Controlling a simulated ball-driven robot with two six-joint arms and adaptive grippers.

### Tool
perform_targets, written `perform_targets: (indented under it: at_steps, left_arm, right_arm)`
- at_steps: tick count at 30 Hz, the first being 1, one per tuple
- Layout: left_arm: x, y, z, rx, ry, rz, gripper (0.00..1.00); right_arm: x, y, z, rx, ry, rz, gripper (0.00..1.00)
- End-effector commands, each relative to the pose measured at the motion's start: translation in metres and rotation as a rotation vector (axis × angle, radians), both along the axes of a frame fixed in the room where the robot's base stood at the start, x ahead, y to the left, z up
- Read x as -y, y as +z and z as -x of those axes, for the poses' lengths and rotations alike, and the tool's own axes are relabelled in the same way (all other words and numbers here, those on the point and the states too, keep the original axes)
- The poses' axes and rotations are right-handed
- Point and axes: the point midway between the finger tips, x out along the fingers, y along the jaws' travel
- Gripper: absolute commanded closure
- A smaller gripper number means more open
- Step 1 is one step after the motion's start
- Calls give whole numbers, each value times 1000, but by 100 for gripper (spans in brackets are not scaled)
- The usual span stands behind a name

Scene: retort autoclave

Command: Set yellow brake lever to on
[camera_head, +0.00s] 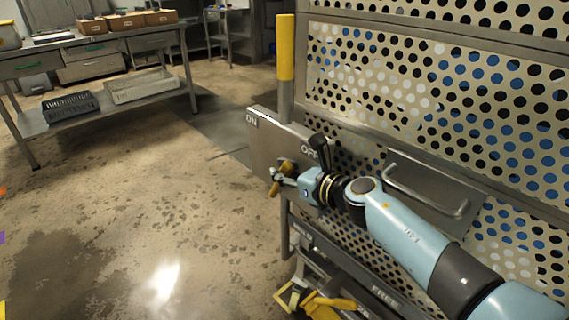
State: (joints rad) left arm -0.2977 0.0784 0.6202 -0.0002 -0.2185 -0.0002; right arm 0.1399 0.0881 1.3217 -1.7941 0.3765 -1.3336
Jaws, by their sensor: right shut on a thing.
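A grey metal plate (262,140) on the side of the perforated frame carries the label ON at its left and OFF at its right. My right gripper (282,177) is in front of the plate, below and left of the OFF label. It is shut on a short yellow lever handle (274,188), which I take to be the brake lever. The gripper and wrist hide part of the lever and its pivot. A black handle-like part (318,146) shows beside OFF; I cannot tell what it belongs to. My left gripper is not in view.
An upright post with a yellow top (286,48) stands behind the plate. A bar handle (425,193) sticks out above my right forearm. A steel table (95,45) stands far left; the floor between is clear.

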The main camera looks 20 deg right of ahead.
Motion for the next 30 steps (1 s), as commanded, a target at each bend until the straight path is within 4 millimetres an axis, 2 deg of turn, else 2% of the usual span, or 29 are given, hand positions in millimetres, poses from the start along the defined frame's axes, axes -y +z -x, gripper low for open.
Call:
perform_targets:
  at_steps: [6, 7, 12, 23, 30]
  left_arm:
    - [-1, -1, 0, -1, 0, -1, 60]
    - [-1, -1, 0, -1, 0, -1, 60]
    - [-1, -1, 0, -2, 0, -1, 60]
    - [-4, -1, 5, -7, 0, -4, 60]
    - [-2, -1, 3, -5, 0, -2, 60]
  right_arm:
    - [-1, 0, 0, 1, 1, -3, 100]
    - [-1, 0, 0, 1, 1, -4, 84]
    - [-1, 0, 0, 1, 1, -3, 62]
    - [1, 0, 3, 2, 0, -1, 62]
    - [12, 7, 33, 0, 1, 2, 62]
